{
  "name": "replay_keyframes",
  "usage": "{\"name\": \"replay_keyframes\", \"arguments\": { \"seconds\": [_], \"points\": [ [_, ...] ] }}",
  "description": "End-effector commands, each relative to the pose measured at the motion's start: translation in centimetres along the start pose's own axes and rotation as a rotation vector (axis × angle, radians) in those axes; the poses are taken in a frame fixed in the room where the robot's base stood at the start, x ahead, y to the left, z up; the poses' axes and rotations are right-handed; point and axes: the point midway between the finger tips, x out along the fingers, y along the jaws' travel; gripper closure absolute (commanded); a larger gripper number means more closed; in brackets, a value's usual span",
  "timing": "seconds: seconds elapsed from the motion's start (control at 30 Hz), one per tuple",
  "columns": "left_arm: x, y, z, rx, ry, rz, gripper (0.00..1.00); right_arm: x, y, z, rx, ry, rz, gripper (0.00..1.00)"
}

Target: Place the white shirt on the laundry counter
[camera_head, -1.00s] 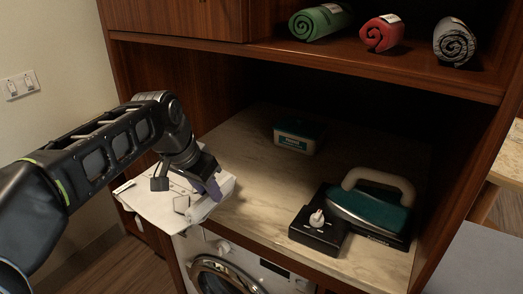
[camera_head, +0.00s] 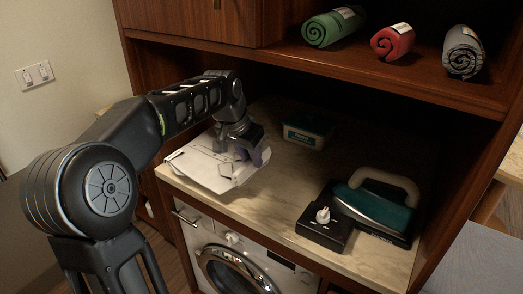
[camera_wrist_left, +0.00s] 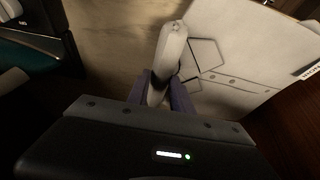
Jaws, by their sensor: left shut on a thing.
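The white shirt (camera_head: 208,170), folded flat with a rolled edge, is at the left end of the laundry counter (camera_head: 270,193) in the head view. Its left part reaches the counter's left edge. My left gripper (camera_head: 247,158) is above it and shut on the shirt's rolled edge. In the left wrist view the shirt (camera_wrist_left: 238,58) fills the upper right, and the gripper's purple fingers (camera_wrist_left: 163,92) pinch the roll. I cannot tell whether the shirt's underside touches the counter. My right gripper is not in view.
A teal iron (camera_head: 375,207) on a black base stands at the counter's right. A white and teal tub (camera_head: 308,130) stands behind. Rolled green (camera_head: 332,27), red (camera_head: 393,42) and grey (camera_head: 463,52) towels lie on the shelf above. A washing machine (camera_head: 235,262) is below. The counter's middle is clear.

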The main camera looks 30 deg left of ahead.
Motion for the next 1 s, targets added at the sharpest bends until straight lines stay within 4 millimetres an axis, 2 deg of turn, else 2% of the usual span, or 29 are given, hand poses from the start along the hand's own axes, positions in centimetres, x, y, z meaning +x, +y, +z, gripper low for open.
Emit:
{"name": "replay_keyframes", "arguments": {
  "seconds": [0.03,0.1,0.23,0.57,0.7,0.9,1.0],
  "points": [
    [0.1,0.0,-1.4,0.003,-0.002,0.001,1.00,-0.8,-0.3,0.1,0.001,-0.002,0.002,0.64],
    [0.8,0.0,-2.6,0.002,-0.001,0.001,1.00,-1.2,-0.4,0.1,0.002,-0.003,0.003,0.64],
    [1.4,0.0,-3.9,0.000,0.000,0.000,1.00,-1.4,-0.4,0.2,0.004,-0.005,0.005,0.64],
    [1.6,-0.1,-4.1,0.001,0.001,-0.001,1.00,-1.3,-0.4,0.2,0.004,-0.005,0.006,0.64],
    [1.9,0.0,-5.1,0.001,0.000,0.000,1.00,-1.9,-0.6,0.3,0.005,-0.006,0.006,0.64],
    [4.6,-0.1,-3.8,0.001,-0.002,0.000,1.00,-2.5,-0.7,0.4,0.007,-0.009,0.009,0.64],
    [5.2,-0.1,-3.6,0.000,0.001,-0.001,1.00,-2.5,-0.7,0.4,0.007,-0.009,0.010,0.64]
  ]
}}
